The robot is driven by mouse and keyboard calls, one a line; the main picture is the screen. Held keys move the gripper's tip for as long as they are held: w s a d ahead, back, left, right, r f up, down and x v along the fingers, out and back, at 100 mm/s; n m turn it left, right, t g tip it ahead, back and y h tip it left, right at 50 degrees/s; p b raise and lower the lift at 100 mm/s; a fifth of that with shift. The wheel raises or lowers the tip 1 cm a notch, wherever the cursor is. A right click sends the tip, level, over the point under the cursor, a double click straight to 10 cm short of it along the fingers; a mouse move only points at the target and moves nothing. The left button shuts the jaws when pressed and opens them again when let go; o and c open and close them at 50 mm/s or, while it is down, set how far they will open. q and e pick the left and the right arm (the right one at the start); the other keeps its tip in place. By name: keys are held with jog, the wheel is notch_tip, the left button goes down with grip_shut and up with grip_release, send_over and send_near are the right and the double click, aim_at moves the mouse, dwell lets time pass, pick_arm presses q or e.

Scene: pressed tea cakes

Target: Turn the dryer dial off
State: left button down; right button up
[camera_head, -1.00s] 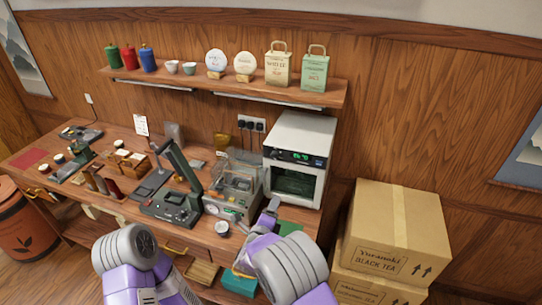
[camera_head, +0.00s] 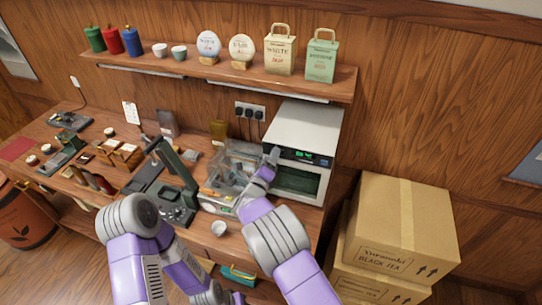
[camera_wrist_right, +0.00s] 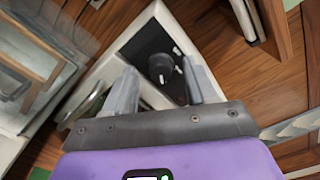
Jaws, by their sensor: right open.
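The dryer (camera_head: 305,129) is a white box with a dark front door and a black panel with a green display, at the back right of the bench. My right gripper (camera_head: 273,157) is at the left end of that panel and hides the dial in the head view. In the right wrist view the dial (camera_wrist_right: 160,67) is a round black knob with a white mark. My right gripper is open there (camera_wrist_right: 161,78), one finger on each side of the dial; contact cannot be told. My left arm is low at the bottom, its gripper barely visible.
A clear-sided machine (camera_head: 233,168) stands just left of the dryer. A small white cup (camera_head: 219,229) is near the bench's front edge. Stacked cardboard boxes (camera_head: 405,225) stand right of the bench, and a shelf (camera_head: 225,75) runs above it.

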jog(key=shift+w+d, duration=0.1)
jog(key=shift+w, duration=0.25)
